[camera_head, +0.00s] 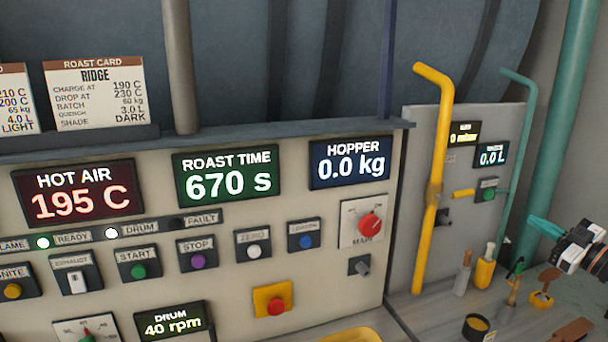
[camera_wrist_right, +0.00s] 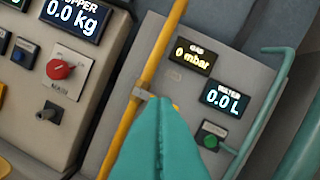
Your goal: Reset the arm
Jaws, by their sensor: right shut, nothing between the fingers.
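My left gripper is not in either view.
The control panel (camera_head: 225,232) fills the left, with a red main knob (camera_head: 370,224) and a red stop button (camera_head: 276,307) on yellow. A yellow pipe (camera_head: 432,190) stands beside it. Below my right gripper, a bench holds brushes, a dark cup (camera_head: 478,327) and small tools.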

